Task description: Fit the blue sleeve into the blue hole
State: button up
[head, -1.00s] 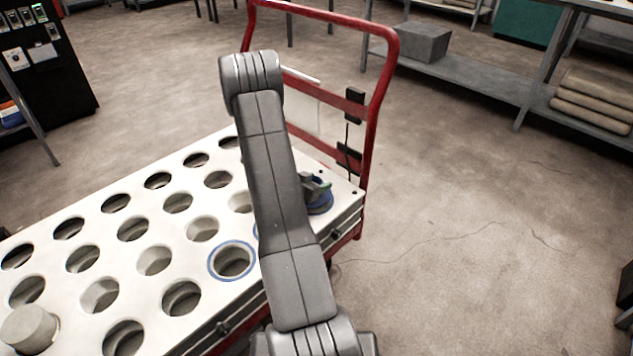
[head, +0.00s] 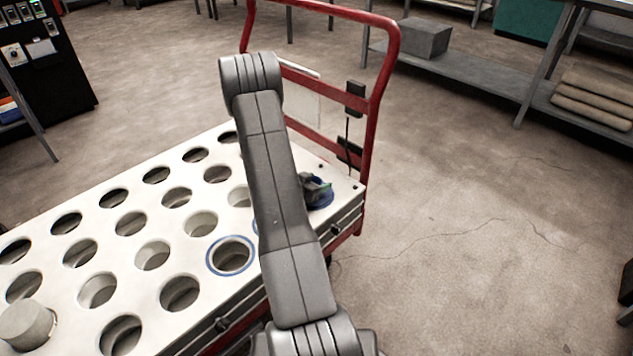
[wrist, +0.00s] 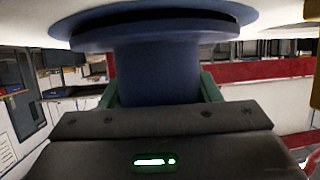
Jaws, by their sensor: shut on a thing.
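My gripper (head: 314,186) is shut on the blue sleeve (wrist: 157,72) near the right end of the white board (head: 340,184). In the wrist view its green fingers stand on both sides of the sleeve. The sleeve's wide flange faces a blue ring (wrist: 225,10) on the white surface, with a dark band between them. I cannot tell whether the sleeve has entered a hole. In the head view the gripper mostly hides the sleeve, with blue (head: 321,197) showing under it. Another blue-ringed hole (head: 231,256) lies left of my arm, empty.
The board has several rows of plain round holes. A grey cylinder (head: 26,322) stands at its front left. The red handle (head: 375,100) of the trolley rises behind the gripper. Open floor (head: 470,220) lies to the right. A shelf with a grey box (head: 424,38) stands farther back.

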jog(key=shift+f, duration=0.15)
jog(key=o, duration=1.2)
jog(key=p+v, duration=0.3)
jog(key=v, duration=0.9)
jog(key=shift+s+a, duration=0.15)
jog(key=shift+a, duration=0.1)
jog(key=shift+s+a+r, duration=0.3)
jog(key=shift+s+r, duration=0.05)
jog(key=shift+s, duration=0.15)
jog(key=shift+w, duration=0.1)
jog(key=b+x, duration=0.3)
jog(key=x, duration=1.1)
jog(key=shift+r, duration=0.4)
